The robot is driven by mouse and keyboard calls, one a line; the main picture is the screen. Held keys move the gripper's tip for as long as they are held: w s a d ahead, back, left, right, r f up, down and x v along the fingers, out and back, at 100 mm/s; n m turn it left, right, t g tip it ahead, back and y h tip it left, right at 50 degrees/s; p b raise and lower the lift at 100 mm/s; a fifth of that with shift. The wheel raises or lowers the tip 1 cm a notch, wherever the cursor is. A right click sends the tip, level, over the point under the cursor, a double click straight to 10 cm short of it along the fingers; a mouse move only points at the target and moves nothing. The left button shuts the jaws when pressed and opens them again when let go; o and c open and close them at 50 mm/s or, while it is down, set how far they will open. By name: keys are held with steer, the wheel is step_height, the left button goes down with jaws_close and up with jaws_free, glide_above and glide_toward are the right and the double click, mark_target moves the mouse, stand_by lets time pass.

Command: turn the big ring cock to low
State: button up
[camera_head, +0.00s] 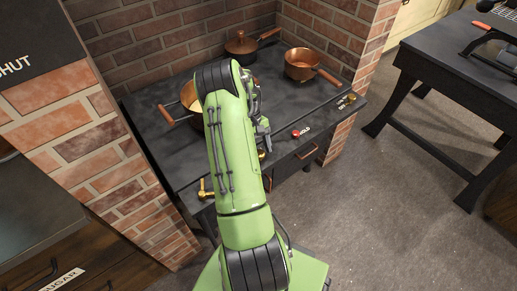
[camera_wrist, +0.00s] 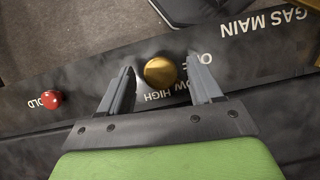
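A round brass knob (camera_wrist: 160,72) sits on the dark front panel, with "OFF", "LOW" and "HIGH" lettering around it, partly covered. I take it for the big ring cock; its pointer or setting cannot be made out. My gripper (camera_wrist: 161,66) is open, with one finger on each side of the knob and a visible gap to both. In the head view, my gripper (camera_head: 263,132) is over the stove's front edge, mostly hidden by my green arm. A bit of brass (camera_head: 261,154) shows just beside the arm there.
A red knob marked "HOLD" (camera_head: 296,134) is to the right. Brass taps stand on the front edge at left (camera_head: 204,190) and far right (camera_head: 346,101). Copper pots (camera_head: 302,65) stand on the dark stove top (camera_head: 170,146). A brick pillar (camera_head: 130,175) is at left.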

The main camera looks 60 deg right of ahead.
steer(key=p+v, duration=0.4)
steer(key=v, duration=1.1)
steer(key=shift+w+r, duration=0.2)
steer(key=shift+r, duration=0.15)
